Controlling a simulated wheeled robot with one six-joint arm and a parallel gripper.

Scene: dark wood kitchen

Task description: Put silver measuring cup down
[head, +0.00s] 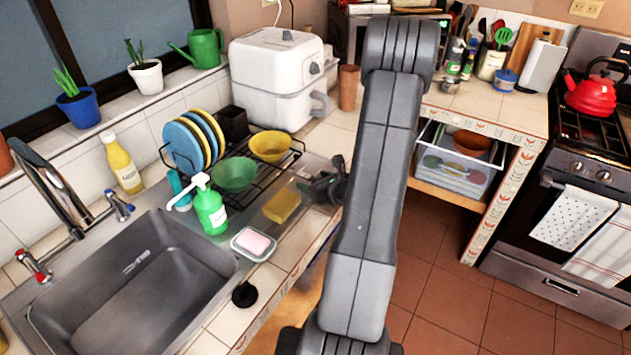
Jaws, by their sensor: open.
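My gripper (322,188) is partly in view, low over the right end of the metal drainboard, just right of a yellow sponge (282,206). It is dark and small here, and my arm hides part of it. It is open, and I see nothing held in it. I cannot clearly make out a silver measuring cup near it. A small silvery vessel (450,85) stands on the far counter, too small to identify for sure. A thin pale item (136,262) shows in the sink, also unclear.
A black dish rack (290,155) with plates and bowls stands behind my gripper. A green soap bottle (210,208) and a soap dish (253,244) stand left. The sink (130,290) is further left. A red kettle (597,92) sits on the stove.

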